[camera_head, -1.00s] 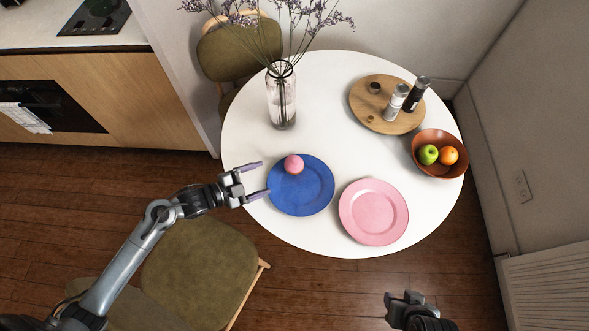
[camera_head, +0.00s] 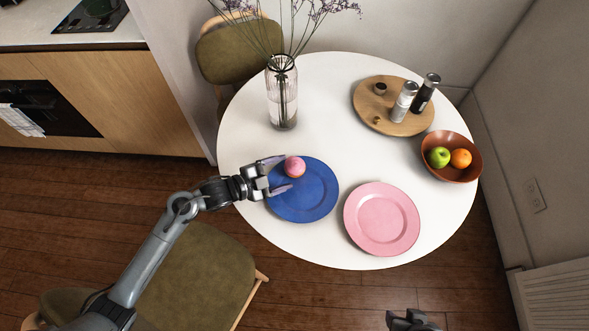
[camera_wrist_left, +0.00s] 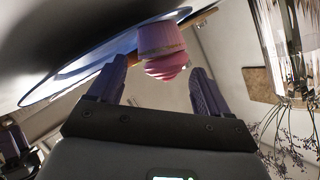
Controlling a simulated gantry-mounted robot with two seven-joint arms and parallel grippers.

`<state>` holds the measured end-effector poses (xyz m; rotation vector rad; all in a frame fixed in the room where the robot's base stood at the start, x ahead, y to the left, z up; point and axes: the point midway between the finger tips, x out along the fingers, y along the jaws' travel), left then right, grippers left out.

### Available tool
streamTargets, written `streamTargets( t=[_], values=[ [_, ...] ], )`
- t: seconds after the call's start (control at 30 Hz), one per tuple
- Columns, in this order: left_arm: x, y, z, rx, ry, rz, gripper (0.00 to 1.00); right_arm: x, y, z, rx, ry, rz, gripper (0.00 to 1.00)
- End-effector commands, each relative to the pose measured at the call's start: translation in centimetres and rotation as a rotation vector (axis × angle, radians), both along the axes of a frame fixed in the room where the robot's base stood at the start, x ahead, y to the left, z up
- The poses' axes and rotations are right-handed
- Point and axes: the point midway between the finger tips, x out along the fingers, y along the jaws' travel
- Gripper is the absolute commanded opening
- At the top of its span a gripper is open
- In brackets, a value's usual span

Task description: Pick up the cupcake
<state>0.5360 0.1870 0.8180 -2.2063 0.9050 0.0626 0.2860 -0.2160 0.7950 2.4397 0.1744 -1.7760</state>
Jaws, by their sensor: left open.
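The pink cupcake (camera_head: 295,166) sits on the upper left part of the blue plate (camera_head: 312,200) in the head view. My left gripper (camera_head: 281,174) is open, with its fingers reaching over the plate's left edge toward the cupcake. In the left wrist view the cupcake (camera_wrist_left: 163,50) is just ahead of the fingertips of the left gripper (camera_wrist_left: 160,75), roughly centred in the gap. The blue plate's rim (camera_wrist_left: 75,87) shows there too. My right gripper (camera_head: 408,320) is at the bottom edge of the head view, partly cut off, and its jaw state is unclear.
A pink plate (camera_head: 382,222) lies right of the blue plate. A glass vase (camera_head: 282,98) with dried flowers stands behind the cupcake. A wooden board (camera_head: 372,112) with shakers and a fruit bowl (camera_head: 452,170) are at the right. The middle of the white table (camera_head: 330,140) is clear.

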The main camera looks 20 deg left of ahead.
Motion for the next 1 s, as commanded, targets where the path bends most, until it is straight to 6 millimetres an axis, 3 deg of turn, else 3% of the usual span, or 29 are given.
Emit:
streamTargets(
  t=[0.03, 0.2, 0.57, 0.73, 1.0],
  values=[
    [0.6, -0.4, -0.7, -0.003, -0.003, 0.0, 0.79, 0.0, 0.0, -1.2, 0.0, 0.0, 0.0, 0.43],
    [1.9, -1.4, -1.0, -0.002, -0.003, 0.001, 0.79, 0.0, 0.0, -2.4, 0.0, 0.0, 0.0, 0.43],
    [2.4, -1.8, -1.0, 0.0, 0.0, 0.001, 0.79, 0.0, -0.2, -2.6, -0.008, 0.0, 0.006, 0.43],
    [2.4, -1.8, -1.0, 0.0, 0.0, 0.001, 0.59, 0.0, -0.3, -2.6, -0.011, -0.001, 0.007, 0.43],
    [2.4, -1.8, -1.0, 0.0, -0.001, 0.001, 0.58, 0.0, -0.2, -2.6, -0.009, 0.0, 0.006, 0.43]
  ],
)
